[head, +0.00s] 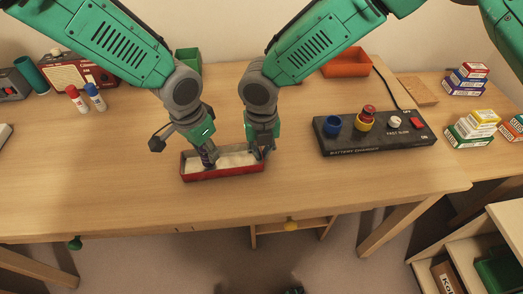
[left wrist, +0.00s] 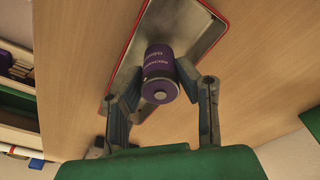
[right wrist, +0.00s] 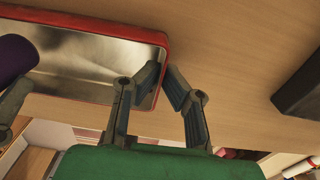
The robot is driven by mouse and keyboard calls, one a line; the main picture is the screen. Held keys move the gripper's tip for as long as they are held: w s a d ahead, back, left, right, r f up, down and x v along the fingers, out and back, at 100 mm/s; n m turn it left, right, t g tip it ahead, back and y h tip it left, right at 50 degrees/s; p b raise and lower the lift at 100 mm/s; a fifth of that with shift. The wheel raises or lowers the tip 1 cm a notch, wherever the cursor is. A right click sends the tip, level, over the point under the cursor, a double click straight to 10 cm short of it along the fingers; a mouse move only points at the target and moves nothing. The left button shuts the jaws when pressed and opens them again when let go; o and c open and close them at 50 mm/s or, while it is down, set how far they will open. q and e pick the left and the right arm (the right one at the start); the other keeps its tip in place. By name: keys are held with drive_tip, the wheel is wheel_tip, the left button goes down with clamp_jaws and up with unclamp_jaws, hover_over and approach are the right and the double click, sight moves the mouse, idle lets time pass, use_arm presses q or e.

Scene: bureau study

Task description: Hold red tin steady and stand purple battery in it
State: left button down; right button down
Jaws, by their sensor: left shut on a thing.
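The red tin (head: 232,174) is a shallow open tray with a bare metal inside, lying on the desk; it also shows in the right wrist view (right wrist: 95,65). The purple battery (left wrist: 160,74) is between the fingers of my left gripper (head: 207,160), which is shut on it at the tin's left end. Its end faces the left wrist camera. Whether its far end touches the tin floor is hidden. My right gripper (right wrist: 167,76) straddles the tin's right end wall, one finger inside and one outside. I cannot tell whether it pinches the wall.
A black battery charger (head: 375,133) with coloured cells on it stands to the right of the tin. Small boxes (head: 472,125) stand further right. Red and blue-capped tubes (head: 86,98) and a radio (head: 75,72) are at the back left. The desk in front of the tin is clear.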

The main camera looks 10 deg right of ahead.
use_arm(q)
drive_tip(key=shift+f, duration=0.7)
drive_tip(key=c, duration=1.1)
unclamp_jaws()
drive_tip(key=r, duration=0.8)
drive_tip(key=a+r, duration=0.1)
drive_tip(key=r, duration=0.2)
drive_tip(key=shift+s+r, duration=0.4)
use_arm(e)
drive_tip(key=c, duration=1.6)
unclamp_jaws()
drive_tip(key=shift+c, duration=0.2)
